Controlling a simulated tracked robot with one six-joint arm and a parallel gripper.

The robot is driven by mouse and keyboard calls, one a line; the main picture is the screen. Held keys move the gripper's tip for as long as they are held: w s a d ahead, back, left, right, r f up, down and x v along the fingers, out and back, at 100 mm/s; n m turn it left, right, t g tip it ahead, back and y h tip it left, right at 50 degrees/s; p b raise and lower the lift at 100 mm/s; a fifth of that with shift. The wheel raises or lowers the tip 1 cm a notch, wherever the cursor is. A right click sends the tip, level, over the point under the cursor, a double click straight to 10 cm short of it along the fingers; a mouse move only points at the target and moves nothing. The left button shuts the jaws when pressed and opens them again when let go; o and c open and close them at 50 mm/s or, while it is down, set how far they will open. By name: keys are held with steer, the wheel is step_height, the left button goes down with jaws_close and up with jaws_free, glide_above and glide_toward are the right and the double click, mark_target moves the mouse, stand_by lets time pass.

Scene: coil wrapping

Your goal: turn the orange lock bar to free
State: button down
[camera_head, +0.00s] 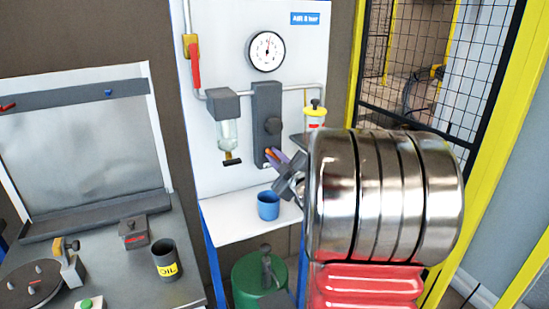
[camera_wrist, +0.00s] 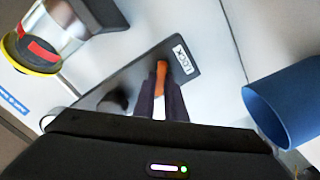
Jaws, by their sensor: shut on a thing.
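The orange lock bar (camera_head: 270,152) sits low on a dark grey upright block (camera_head: 266,100) on the white wall panel. In the wrist view the orange bar (camera_wrist: 161,68) shows between the tips of my gripper (camera_wrist: 161,86), next to a white label (camera_wrist: 182,59) reading LOCK. My gripper (camera_head: 277,157) is shut on the bar, and its fingers hide part of it. In the head view my gripper reaches the bar from the lower right.
A blue cup (camera_head: 268,205) stands on the white shelf just below; it is close at right in the wrist view (camera_wrist: 287,104). A yellow-ringed clear vessel (camera_head: 315,116) is right of the block, a grey-topped filter bowl (camera_head: 227,130) left. A gauge (camera_head: 266,51) is above.

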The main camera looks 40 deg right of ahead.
steer(key=shift+a+f+n, duration=0.15)
steer(key=shift+n, duration=1.9)
steer(key=shift+a+f+n, duration=0.15)
steer(key=shift+n, duration=1.9)
steer(key=c, duration=1.8)
jaws_free()
steer(key=shift+d, duration=0.1)
steer(key=shift+s+r, duration=0.1)
steer(key=shift+s, duration=0.45)
steer(key=v, duration=1.2)
steer(key=shift+s+a, duration=0.3)
